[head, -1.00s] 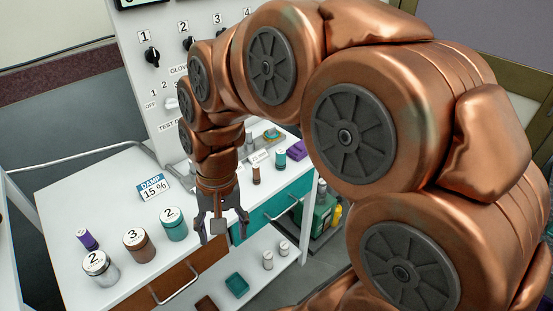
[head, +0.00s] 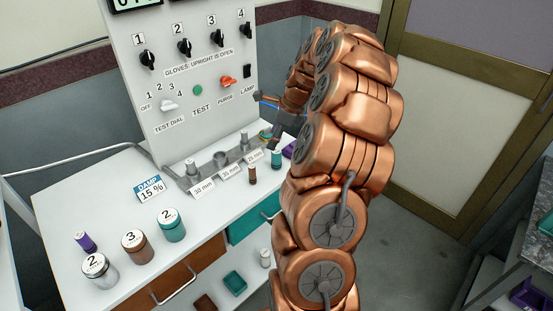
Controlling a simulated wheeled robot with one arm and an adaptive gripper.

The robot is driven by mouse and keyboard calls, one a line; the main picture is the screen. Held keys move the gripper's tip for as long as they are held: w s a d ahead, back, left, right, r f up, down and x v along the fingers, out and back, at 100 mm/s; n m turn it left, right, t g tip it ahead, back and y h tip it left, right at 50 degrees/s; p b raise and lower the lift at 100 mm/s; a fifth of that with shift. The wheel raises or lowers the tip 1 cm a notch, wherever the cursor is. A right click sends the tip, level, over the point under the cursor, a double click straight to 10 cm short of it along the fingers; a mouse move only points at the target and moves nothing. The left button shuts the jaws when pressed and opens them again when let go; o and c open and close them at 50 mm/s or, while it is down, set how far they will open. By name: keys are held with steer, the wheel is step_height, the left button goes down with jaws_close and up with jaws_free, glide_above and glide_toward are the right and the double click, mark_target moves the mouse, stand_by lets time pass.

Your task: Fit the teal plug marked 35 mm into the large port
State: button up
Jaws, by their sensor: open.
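A small teal plug (head: 276,158) stands upright on the white bench near its right end; its marking is too small to read. The grey port block (head: 206,172) lies along the foot of the panel, with size labels in front. Its middle port (head: 220,159) looks wide and open; upright metal pieces show at the left port (head: 191,166) and right port (head: 244,141). My gripper (head: 262,110) is open and empty, held sideways in front of the panel, above and apart from the teal plug.
A brown plug (head: 252,174) stands left of the teal one, and a purple item (head: 290,149) lies to its right. The panel (head: 180,80) carries knobs and switches.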

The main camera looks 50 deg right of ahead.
mark_target(277, 151)
steer(key=shift+m, duration=0.9)
steer(key=d+f, duration=0.1)
steer(key=d+f+p, duration=0.1)
steer(key=d+f, duration=0.1)
steer(key=shift+f, duration=0.25)
steer(key=shift+d+p+x, duration=0.15)
steer(key=shift+p+x, duration=0.35)
steer(key=shift+x, duration=0.8)
steer(key=shift+d+p+x, duration=0.15)
steer(key=shift+p+x, duration=0.35)
steer(key=shift+x, duration=0.85)
steer(key=shift+s, duration=0.15)
steer(key=c, duration=1.2)
